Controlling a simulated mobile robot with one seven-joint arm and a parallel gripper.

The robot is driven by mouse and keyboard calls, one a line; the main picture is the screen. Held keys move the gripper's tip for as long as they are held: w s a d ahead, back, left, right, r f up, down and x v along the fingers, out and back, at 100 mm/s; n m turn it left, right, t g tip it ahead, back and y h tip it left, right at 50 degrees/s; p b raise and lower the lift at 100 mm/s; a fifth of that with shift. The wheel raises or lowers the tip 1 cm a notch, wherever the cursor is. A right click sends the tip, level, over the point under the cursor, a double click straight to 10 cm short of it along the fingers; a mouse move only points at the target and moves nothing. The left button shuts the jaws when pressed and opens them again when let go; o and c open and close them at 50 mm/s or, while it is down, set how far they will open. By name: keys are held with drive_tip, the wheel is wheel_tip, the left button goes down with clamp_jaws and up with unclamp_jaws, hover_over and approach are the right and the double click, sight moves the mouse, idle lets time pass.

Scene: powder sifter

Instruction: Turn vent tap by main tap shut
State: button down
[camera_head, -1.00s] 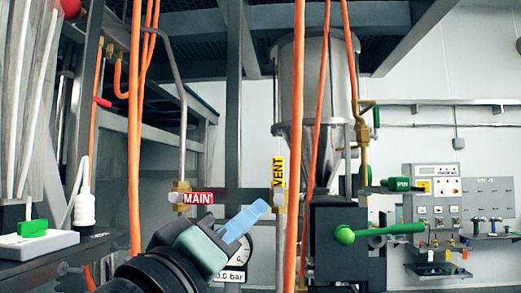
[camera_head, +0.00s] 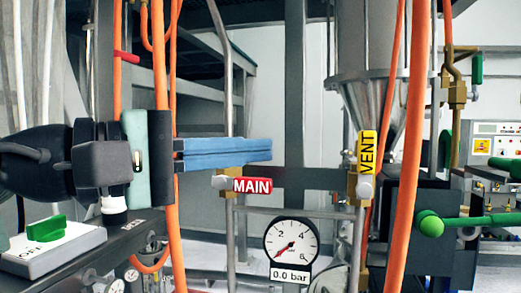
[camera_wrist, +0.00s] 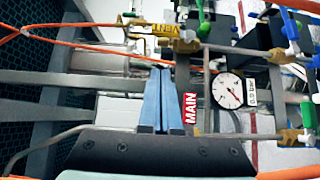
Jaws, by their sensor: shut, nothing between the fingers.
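The vent tap has a yellow handle (camera_head: 368,153) marked VENT, standing upright on a brass valve. The main tap has a red handle (camera_head: 252,185) marked MAIN, lying level to the left of the vent tap. My gripper (camera_head: 268,149) has its blue fingers shut and empty, pointing right. In the head view its tips appear just above the red handle and left of the yellow one, apart from the yellow one. In the wrist view the fingers (camera_wrist: 160,70) point up toward the yellow handle (camera_wrist: 165,29), with the red handle (camera_wrist: 190,107) to their right.
A round gauge (camera_head: 291,245) reading 0.0 bar sits below the taps. Orange hoses (camera_head: 412,150) run vertically near the vent tap and beside my gripper. A green lever (camera_head: 431,223) is at the right. A green switch (camera_head: 46,229) is at lower left.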

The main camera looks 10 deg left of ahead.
sight(366, 166)
drive_tip(key=s+d+b+x, duration=0.1)
drive_tip(key=x, duration=1)
drive_tip(key=shift+s+d+f+b, duration=0.2)
drive_tip(key=shift+d+f+b, duration=0.05)
drive_tip(key=shift+b, duration=0.1)
drive_tip(key=shift+s, duration=0.2)
